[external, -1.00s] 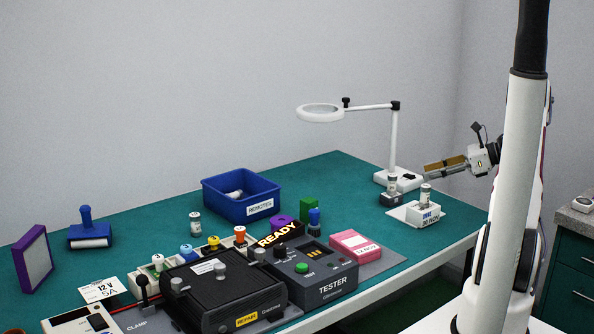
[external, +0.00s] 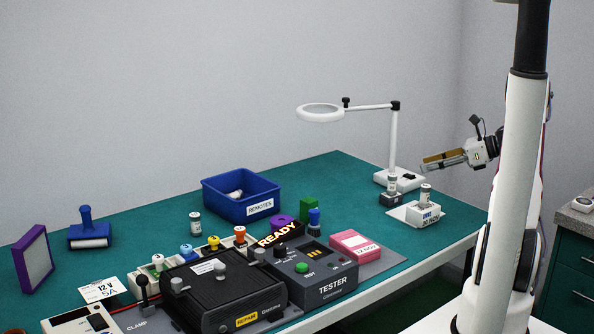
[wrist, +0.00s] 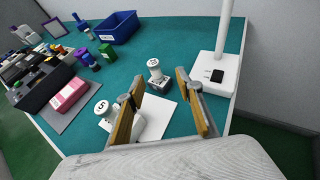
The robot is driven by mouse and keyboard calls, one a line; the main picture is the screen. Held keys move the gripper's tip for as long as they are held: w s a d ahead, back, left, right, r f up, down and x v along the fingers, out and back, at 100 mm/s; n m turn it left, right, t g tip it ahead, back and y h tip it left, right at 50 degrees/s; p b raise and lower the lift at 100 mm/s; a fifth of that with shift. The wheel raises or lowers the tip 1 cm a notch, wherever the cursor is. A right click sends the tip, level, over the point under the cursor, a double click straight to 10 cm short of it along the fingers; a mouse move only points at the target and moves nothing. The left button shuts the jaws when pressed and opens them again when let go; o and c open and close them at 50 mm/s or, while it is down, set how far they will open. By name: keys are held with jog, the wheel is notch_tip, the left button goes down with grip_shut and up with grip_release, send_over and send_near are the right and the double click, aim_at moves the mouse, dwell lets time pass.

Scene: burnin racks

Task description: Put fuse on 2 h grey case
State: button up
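My gripper (external: 426,164) is open and empty, its fingers pointing left above the right end of the table. In the wrist view its two tan fingers are well apart (wrist: 159,80). A pale fuse-like cylinder (external: 425,192) stands on a white case (external: 424,214) marked 30 NOV, below my gripper. Another (external: 391,184) stands on a small dark grey case (external: 390,199) beside the lamp base. Their marked round tops show in the wrist view, one left of the fingers (wrist: 101,107), one beyond them (wrist: 154,63). A third cylinder (external: 195,223) stands alone. I cannot read a "2 h" label.
The magnifier lamp (external: 394,140) rises behind the two cases. A blue REMOTES bin (external: 240,211), a TESTER box (external: 320,287), a pink case (external: 354,246) and a black REPAIR unit (external: 220,299) are further left. The table between bin and lamp is clear.

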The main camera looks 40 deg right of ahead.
jog(key=w+a+r+m+t+h, duration=0.25)
jog(key=w+r+m, duration=0.25)
jog(key=r, duration=0.3)
jog(key=w+a+r+m+t+h, duration=0.1)
jog(key=w+a+r+m+h, duration=0.1)
jog(key=w+r+m+h, duration=0.45)
jog(key=s+a+r+m+h, duration=0.35)
jog(key=a+r+m, duration=0.25)
jog(key=r+m, duration=0.45)
jog(key=s+a+f+m+g+y, duration=0.1)
jog(key=s+a+f+m+g, duration=0.2)
jog(key=s+a+m, duration=0.3)
jog(key=s+a+f+m+g+y, duration=0.2)
jog(key=s+a+f+m, duration=0.4)
jog(key=s+a, duration=0.6)
jog(key=s+a+f+m+g+y, duration=0.2)
jog(key=s+a+m, duration=0.6)
jog(key=s, duration=0.9)
notch_tip(320, 180, down, 2)
jog(key=shift+a+f+g, duration=0.15)
jog(key=shift+a+g, duration=0.8)
jog(key=shift+g, duration=0.1)
